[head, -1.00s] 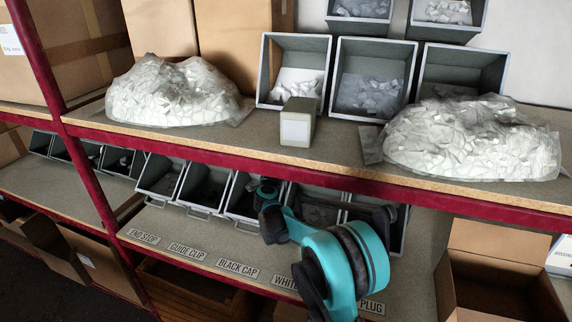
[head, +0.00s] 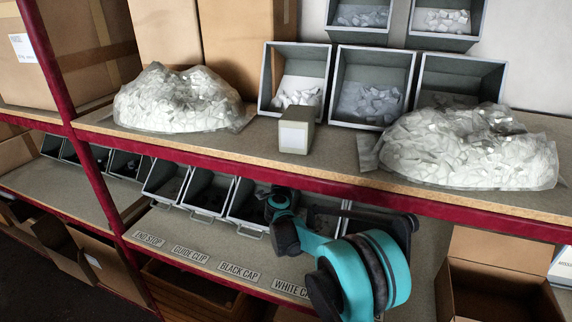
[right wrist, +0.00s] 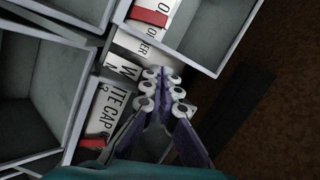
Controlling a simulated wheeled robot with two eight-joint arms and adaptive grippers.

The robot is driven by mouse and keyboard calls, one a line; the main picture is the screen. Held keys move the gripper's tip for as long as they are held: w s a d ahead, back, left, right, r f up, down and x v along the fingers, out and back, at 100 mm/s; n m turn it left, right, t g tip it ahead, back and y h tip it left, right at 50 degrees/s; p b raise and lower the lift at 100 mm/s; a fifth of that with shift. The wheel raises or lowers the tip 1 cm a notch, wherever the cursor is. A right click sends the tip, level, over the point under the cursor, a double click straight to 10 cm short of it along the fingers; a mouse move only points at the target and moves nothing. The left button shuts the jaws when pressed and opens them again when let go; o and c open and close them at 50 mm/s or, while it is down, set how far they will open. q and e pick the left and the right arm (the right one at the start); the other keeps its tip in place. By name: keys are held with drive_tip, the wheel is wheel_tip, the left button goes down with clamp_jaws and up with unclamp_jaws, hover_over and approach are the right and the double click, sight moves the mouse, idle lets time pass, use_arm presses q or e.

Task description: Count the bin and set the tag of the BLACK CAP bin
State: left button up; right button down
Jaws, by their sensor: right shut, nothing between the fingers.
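The BLACK CAP label (head: 239,273) is on the lower shelf's front strip in the head view. The bin above it, the BLACK CAP bin (head: 244,203), is a tilted grey bin, partly covered by my right arm (head: 365,275). My right gripper (right wrist: 165,85) is shut and empty in the right wrist view. Its fingertips are at a white card beside the label ending "ITE CAP" (right wrist: 112,108). Two red tags show there, an upper one (right wrist: 148,17) and a lower one (right wrist: 92,142). I cannot tell whether the fingertips touch anything. My left gripper is not in view.
Above the lower bins runs a red shelf edge (head: 215,168). The upper shelf carries two clear bags of white parts, left (head: 178,100) and right (head: 470,145), a small box (head: 296,131) and grey bins. An open carton (head: 495,285) stands at lower right.

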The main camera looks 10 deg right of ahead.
drive_tip(key=a+p+v, duration=0.1)
drive_tip(key=v, duration=0.6)
drive_tip(key=shift+s+f, duration=0.1)
drive_tip(key=shift+s, duration=0.05)
